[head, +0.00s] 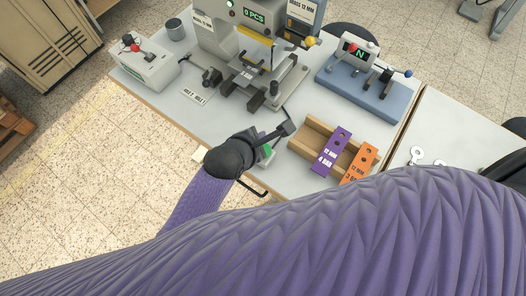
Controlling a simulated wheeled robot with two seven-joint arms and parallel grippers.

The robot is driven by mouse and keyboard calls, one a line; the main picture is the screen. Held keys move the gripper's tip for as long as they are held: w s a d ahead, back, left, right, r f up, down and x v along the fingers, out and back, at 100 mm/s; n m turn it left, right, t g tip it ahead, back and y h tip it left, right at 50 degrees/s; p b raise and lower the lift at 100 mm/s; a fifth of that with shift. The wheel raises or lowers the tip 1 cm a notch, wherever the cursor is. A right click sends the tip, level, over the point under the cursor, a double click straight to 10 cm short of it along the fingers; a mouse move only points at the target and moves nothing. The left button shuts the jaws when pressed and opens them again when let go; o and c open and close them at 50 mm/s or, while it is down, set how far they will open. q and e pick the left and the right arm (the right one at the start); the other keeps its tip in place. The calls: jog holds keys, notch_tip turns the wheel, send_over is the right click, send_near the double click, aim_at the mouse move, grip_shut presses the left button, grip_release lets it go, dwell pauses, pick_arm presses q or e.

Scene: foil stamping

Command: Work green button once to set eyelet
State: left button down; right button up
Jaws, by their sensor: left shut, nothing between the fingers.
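The eyelet press (262,70) stands at the back of the table, with a display reading "0 PCS" and a yellow bar across its front. A small light box (268,159) with a green patch (267,151), which may be the green button, sits at the table's front edge, partly hidden by my left gripper. My left gripper (288,124) is shut and empty, above and just beyond that box. I cannot tell whether it touches anything. A small green light (230,3) shows at the top of the press. My right gripper is not in view.
A grey control box (150,70) with a red knob stands at the left, beside a grey cup (175,30). A blue-based fixture (365,92) stands at the right. A wooden rack (304,143) holds a purple plate (333,150) and an orange plate (359,163) near the front.

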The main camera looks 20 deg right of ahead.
pick_arm(q)
notch_tip(320, 180, down, 4)
jog(key=shift+f+b, duration=0.1)
jog(key=shift+b, duration=1.15)
jog(key=shift+f, duration=0.1)
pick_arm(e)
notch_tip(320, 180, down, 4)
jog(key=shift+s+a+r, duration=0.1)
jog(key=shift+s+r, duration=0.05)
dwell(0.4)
pick_arm(q)
jog(key=shift+f, duration=0.4)
